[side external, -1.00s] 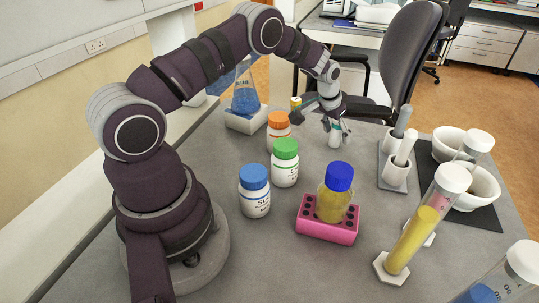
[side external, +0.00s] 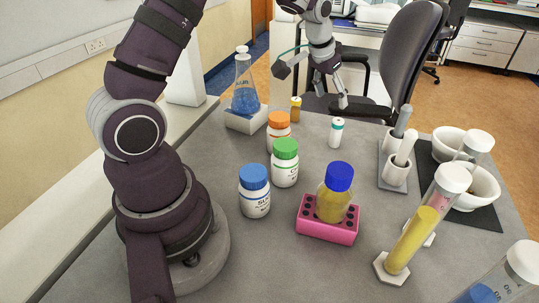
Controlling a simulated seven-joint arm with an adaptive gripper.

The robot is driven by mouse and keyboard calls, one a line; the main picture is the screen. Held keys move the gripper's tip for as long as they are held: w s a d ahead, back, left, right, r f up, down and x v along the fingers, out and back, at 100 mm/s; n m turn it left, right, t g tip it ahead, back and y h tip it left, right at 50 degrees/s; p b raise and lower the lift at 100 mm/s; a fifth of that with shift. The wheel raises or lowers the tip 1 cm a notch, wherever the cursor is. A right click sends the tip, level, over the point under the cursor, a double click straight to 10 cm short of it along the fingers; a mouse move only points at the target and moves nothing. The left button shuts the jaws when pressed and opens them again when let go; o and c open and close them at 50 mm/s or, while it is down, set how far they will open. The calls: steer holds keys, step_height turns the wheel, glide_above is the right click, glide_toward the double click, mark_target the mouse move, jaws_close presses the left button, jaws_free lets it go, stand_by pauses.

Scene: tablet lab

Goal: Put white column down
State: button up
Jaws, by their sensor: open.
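The white column (side external: 335,134), a small white cylinder with a teal band near its top, stands upright on the grey table toward the back. My gripper (side external: 312,86) is above it and a little to its left, apart from it. Its fingers are spread wide with nothing between them.
A flask (side external: 245,90) is further left. Mortars (side external: 396,172) stand to the right. A pink rack (side external: 326,225) with a blue-capped bottle is in front.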

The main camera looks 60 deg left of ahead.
steer(key=s+d+r+m, duration=0.1)
steer(key=s+d+r, duration=0.6)
steer(key=s+r, duration=0.15)
steer(key=s+d+m+t, duration=0.1)
steer(key=s+d, duration=0.2)
steer(key=s, duration=0.7)
steer(key=shift+s+f+h, duration=0.3)
steer(key=shift+s+h, duration=0.05)
steer(key=shift+h, duration=0.05)
